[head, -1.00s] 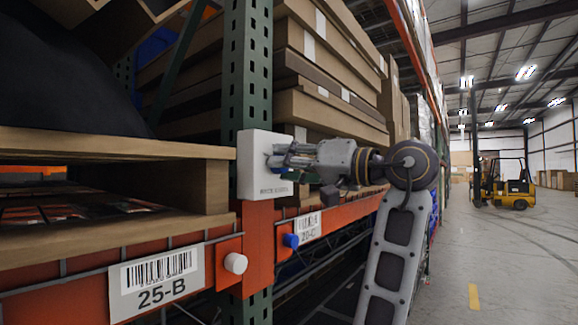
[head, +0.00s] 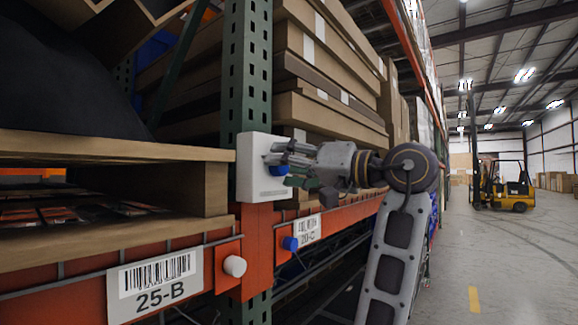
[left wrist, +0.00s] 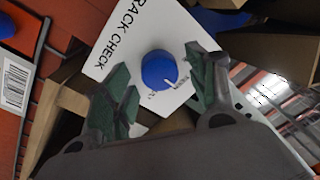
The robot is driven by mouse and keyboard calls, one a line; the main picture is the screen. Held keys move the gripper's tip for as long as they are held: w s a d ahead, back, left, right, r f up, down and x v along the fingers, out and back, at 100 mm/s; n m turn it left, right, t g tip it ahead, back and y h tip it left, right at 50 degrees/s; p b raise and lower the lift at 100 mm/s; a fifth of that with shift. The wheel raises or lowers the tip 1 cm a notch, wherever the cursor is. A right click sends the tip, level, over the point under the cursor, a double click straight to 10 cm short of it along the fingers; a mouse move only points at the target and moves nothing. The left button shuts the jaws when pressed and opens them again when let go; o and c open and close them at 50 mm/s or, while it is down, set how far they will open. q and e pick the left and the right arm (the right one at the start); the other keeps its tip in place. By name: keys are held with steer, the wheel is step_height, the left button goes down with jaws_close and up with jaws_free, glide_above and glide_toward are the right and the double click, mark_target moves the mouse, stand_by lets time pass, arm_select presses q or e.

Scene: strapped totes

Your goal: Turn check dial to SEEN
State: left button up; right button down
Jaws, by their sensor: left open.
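The check dial is a round blue knob (left wrist: 159,69) with a white mark at its lower right, beside small print too small to read. It sits on a white plate (left wrist: 125,45) lettered "RACK CHECK" in the left wrist view. In the head view the plate (head: 262,140) is a white box on the green rack post, and the dial (head: 279,171) partly shows behind the fingers. My left gripper (head: 290,160) is open in front of it. In the left wrist view its green-padded fingers (left wrist: 157,62) stand on either side of the dial, apart from it. My right gripper is not in view.
An orange beam carries a "25-B" label (head: 155,285), a white knob (head: 235,266) and a blue knob (head: 290,243). A wooden pallet (head: 110,147) lies left of the post, with stacked cartons (head: 330,115) behind. A forklift (head: 505,188) stands far off on open floor.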

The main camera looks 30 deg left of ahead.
arm_select(q)
steer(key=shift+d, duration=0.15)
steer(key=d, duration=1.1)
steer(key=shift+s+d+f, duration=0.25)
steer(key=shift+d+f, duration=0.1)
steer(key=shift+f, duration=0.05)
